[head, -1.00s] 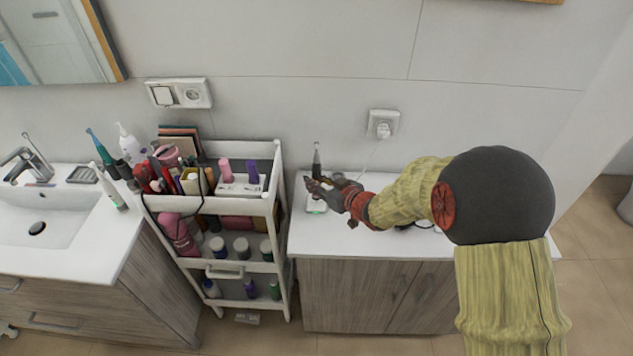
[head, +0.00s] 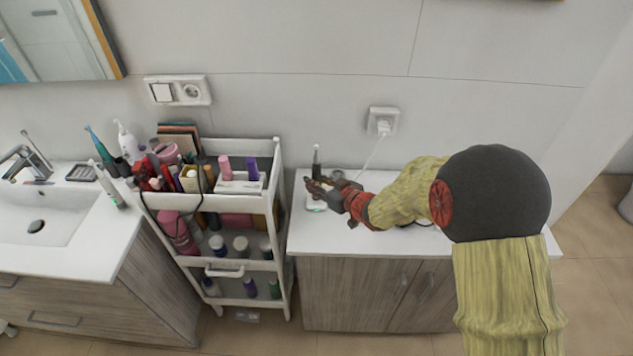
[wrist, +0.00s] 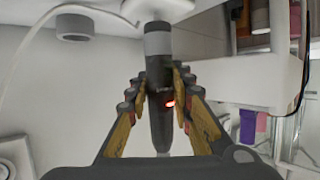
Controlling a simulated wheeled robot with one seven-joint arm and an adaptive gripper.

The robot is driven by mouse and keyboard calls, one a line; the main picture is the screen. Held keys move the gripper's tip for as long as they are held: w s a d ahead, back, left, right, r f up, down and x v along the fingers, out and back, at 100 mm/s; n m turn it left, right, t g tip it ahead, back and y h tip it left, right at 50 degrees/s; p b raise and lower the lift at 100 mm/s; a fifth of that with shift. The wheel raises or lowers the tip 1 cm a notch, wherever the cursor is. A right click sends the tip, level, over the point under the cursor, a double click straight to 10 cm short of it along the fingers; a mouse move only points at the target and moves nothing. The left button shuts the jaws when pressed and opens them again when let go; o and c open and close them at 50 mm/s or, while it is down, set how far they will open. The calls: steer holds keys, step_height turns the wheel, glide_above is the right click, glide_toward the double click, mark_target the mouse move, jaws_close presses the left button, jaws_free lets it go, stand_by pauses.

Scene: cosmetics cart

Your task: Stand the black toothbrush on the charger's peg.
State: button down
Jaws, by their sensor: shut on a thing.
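The black toothbrush (head: 316,158) stands about upright in my gripper (head: 312,184), over the right-hand counter. In the wrist view my gripper (wrist: 160,88) is shut on the toothbrush's dark handle (wrist: 158,115), with a finger on each side. The handle has a grey band near its base and a small red light. The white charger (head: 315,208) sits on the counter just below my gripper, with a green light. Part of a white shape, likely the charger (wrist: 158,10), shows at the toothbrush's base in the wrist view. The peg is hidden; I cannot tell whether the base touches it.
A white cart (head: 282,210) full of cosmetics stands left of the counter (head: 287,240). A white cable runs from the wall socket (head: 383,121) down behind my arm. The sink is far left.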

steer(key=shift+f+b, duration=0.4)
steer(key=shift+f, duration=0.15)
steer(key=c, duration=1.5)
jaws_free()
steer(key=shift+c, duration=0.2)
steer(key=shift+o, duration=0.3)
steer(key=v, duration=1.2)
